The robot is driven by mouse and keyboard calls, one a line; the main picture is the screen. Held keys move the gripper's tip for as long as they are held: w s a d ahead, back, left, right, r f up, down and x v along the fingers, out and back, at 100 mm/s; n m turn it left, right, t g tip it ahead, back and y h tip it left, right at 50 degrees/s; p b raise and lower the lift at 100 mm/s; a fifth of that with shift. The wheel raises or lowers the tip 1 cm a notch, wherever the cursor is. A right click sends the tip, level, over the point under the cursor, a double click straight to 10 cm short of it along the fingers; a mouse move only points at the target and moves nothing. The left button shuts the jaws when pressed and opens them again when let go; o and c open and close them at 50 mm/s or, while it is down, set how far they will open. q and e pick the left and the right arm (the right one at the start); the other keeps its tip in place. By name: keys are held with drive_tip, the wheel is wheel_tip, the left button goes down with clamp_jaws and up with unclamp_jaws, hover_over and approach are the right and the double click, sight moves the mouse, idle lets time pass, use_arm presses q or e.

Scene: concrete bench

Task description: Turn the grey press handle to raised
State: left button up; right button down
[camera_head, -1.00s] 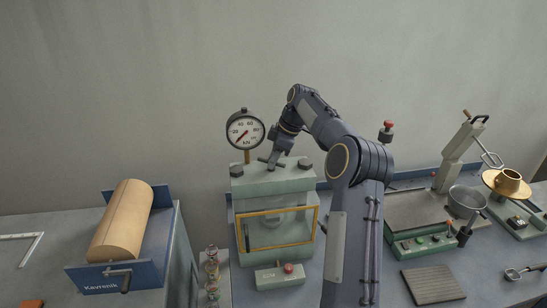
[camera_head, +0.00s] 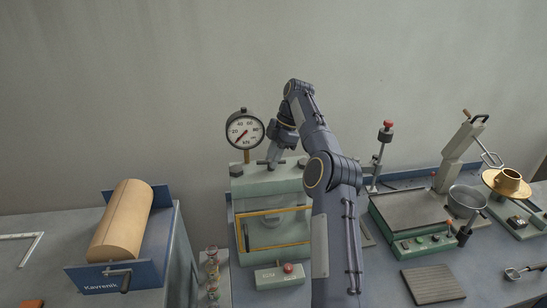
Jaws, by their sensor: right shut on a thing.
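The green press (camera_head: 262,187) stands against the wall, with a yellow-framed window (camera_head: 243,236) at its front. The grey press handle (camera_head: 262,162) is on top of the press; only small parts of it show around my gripper. My right gripper (camera_head: 273,163) reaches down onto the handle from above and is shut on it. The fingers are small and partly hidden by the wrist, so the exact grasp is unclear. My left gripper is not in view.
A round gauge (camera_head: 244,130) stands close behind the press, left of my wrist. A control box with a red button (camera_head: 280,276) sits in front. A green balance-like device (camera_head: 411,215) and a pot (camera_head: 467,201) are at right.

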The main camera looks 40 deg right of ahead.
drive_tip(key=shift+w+r, duration=0.1)
drive_tip(key=shift+r, duration=0.1)
drive_tip(key=c, duration=1.6)
unclamp_jaws()
drive_tip(key=shift+c, duration=0.2)
drive_tip(key=o, duration=0.5)
drive_tip(key=shift+w+f, duration=0.1)
drive_tip(key=shift+o, duration=0.7)
